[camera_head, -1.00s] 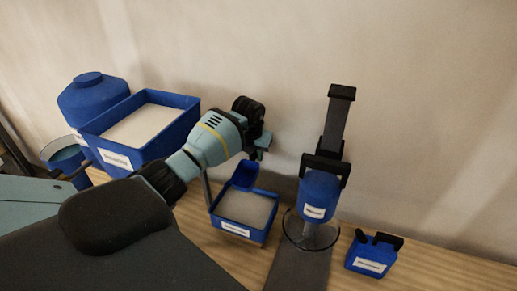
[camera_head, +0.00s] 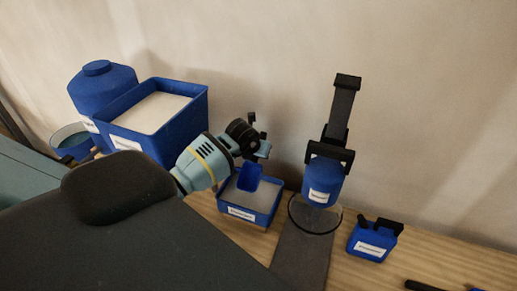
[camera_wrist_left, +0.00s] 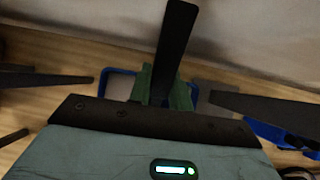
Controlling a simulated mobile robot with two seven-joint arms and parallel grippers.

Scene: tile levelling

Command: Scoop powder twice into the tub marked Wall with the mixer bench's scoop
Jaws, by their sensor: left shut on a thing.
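My left gripper (camera_head: 258,150) is shut on the scoop's dark handle, which stands between its green fingers in the left wrist view (camera_wrist_left: 162,85). The blue scoop (camera_head: 249,178) hangs from it over a small blue tub (camera_head: 262,217) of pale powder and covers the tub's back left part. I cannot tell whether the scoop touches the powder or holds any. Part of the tub's rim shows behind the fingers in the left wrist view (camera_wrist_left: 121,73). The tub's label is too small to read. My right gripper is not in view.
A large blue bin (camera_head: 185,125) of pale powder, a blue drum (camera_head: 100,88) and a blue-rimmed vessel (camera_head: 72,140) stand at left. A dark stand (camera_head: 343,105) holds a blue canister (camera_head: 322,182) above a clear bowl (camera_head: 315,220). A small blue jug (camera_head: 372,243) stands to its right.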

